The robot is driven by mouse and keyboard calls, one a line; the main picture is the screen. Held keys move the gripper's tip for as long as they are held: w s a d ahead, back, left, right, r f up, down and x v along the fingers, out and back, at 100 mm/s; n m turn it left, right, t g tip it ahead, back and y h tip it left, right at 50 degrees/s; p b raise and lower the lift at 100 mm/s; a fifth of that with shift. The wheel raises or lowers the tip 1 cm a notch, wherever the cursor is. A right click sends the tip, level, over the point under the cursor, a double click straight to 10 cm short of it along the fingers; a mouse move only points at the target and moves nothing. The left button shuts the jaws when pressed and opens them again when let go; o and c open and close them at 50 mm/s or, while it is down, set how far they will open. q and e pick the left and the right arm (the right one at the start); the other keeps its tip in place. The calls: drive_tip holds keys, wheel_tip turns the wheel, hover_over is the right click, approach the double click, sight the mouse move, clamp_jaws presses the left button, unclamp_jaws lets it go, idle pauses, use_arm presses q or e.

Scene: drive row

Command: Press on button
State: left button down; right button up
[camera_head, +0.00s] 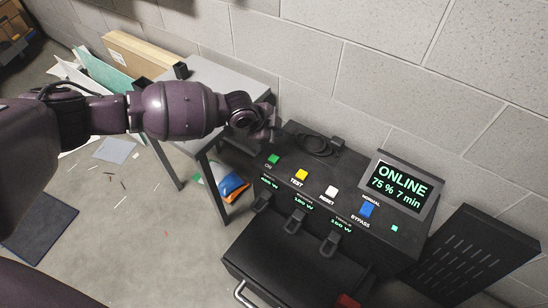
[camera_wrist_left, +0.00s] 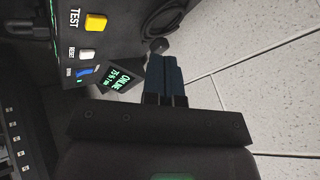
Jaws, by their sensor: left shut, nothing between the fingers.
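The green ON button (camera_head: 273,159) is at the left end of the button row on the black power unit (camera_head: 330,165). My left gripper (camera_head: 268,130) is just above and behind that button in the head view, apart from it as far as I can tell. Its dark fingers (camera_wrist_left: 165,75) are shut together and empty in the left wrist view. The ON button does not show in the wrist view. The unit's screen (camera_head: 402,185) reads ONLINE, 75 % and 7 min. My right gripper is not in view.
Beside ON are the yellow TEST button (camera_head: 301,175), white RESET button (camera_head: 331,192) and blue BYPASS switch (camera_head: 367,209). A coiled black cable (camera_head: 317,145) lies on the unit. A grey table (camera_head: 215,75) and block wall (camera_head: 350,80) are close behind.

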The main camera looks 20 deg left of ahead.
use_arm(q)
drive_tip(key=shift+f, duration=0.15)
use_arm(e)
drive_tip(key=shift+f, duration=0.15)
use_arm(q)
drive_tip(key=b, duration=0.3)
hover_over(275, 159)
wheel_tip(275, 159, down, 7)
drive_tip(key=shift+s+r, duration=0.1)
drive_tip(key=shift+r, duration=0.1)
drive_tip(key=shift+f+b, duration=0.4)
drive_tip(key=shift+f, duration=0.6)
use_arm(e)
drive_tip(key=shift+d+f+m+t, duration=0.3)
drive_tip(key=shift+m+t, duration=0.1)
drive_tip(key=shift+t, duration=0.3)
use_arm(q)
drive_tip(key=shift+f, duration=0.1)
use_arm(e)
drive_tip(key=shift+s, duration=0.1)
use_arm(q)
drive_tip(key=shift+f, duration=0.35)
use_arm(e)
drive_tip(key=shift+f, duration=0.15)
